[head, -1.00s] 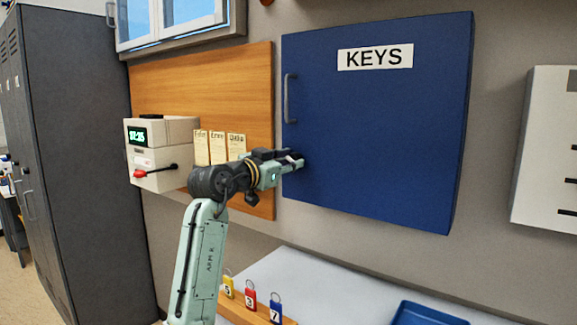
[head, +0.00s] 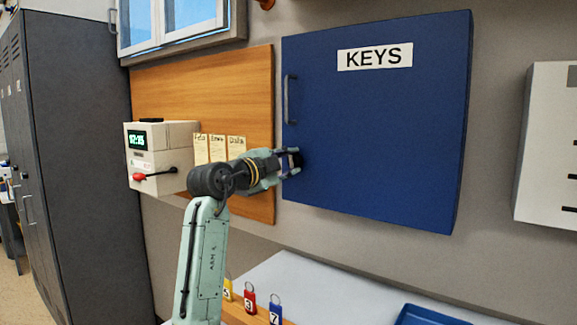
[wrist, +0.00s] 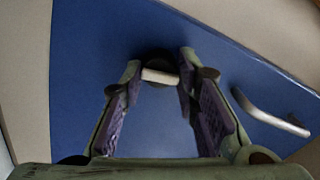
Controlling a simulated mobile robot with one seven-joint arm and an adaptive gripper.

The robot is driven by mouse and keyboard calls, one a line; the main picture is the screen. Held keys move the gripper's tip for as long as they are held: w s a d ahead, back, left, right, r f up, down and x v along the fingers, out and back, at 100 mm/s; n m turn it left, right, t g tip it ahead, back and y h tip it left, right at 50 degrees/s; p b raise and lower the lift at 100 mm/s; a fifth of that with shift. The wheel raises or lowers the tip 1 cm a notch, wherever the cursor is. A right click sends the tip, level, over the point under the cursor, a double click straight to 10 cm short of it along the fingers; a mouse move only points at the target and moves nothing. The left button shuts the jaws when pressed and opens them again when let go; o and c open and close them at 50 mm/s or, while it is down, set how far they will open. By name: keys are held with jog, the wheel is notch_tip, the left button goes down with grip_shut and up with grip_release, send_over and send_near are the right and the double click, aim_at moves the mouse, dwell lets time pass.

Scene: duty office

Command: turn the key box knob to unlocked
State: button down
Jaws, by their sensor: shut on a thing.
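The blue key box (head: 385,120) hangs on the wall with its door shut and a KEYS label on it. Its knob (wrist: 157,76) shows in the wrist view as a dark round base with a pale bar across it. My gripper (wrist: 159,66) is shut on the knob, with one fingertip at each end of the bar. In the head view my gripper (head: 292,160) is at the door's lower left, below the door handle (head: 288,98), and hides the knob. The handle (wrist: 268,114) is right of the fingers in the wrist view. No lock marking is readable.
A wooden board (head: 262,100) with paper tags and a time clock (head: 150,155) with a red-tipped lever are left of the box. Below, numbered key tags (head: 275,312) stand near a blue tray (head: 430,315). A white panel (head: 550,140) is on the right wall.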

jog(key=shift+m, duration=1.1)
jog(key=c, duration=1.2)
grip_release()
jog(key=v, duration=1.2)
